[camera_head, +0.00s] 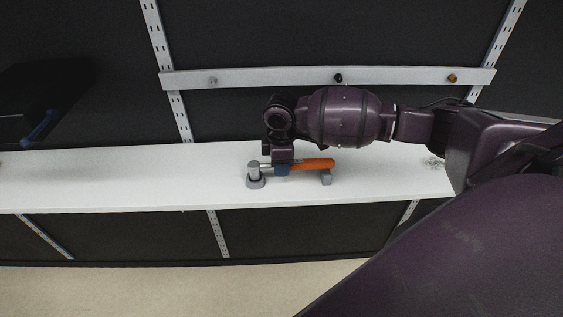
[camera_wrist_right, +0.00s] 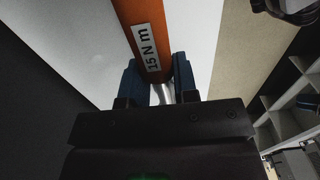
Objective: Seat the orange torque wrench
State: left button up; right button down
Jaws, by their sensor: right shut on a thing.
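The orange torque wrench (camera_head: 313,164) lies roughly level just above or on the white shelf, its handle pointing right. Its metal head end is at a grey round holder piece (camera_head: 255,182) on the left. A small grey support block (camera_head: 326,178) stands under the handle's right end; I cannot tell whether they touch. My right gripper (camera_head: 282,168) is shut on the wrench between head and handle. In the right wrist view the wrench (camera_wrist_right: 143,28), labelled "15 N m", runs between the blue fingers (camera_wrist_right: 161,84).
A white rail (camera_head: 290,76) with several small knobs runs along the dark wall behind.

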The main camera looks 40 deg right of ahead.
jog(key=shift+f, duration=0.9)
jog(key=c, duration=0.8)
grip_release()
jog(key=shift+r, duration=0.1)
notch_tip(320, 180, up, 11)
jog(key=shift+f+b, duration=0.15)
jog(key=shift+b, duration=0.25)
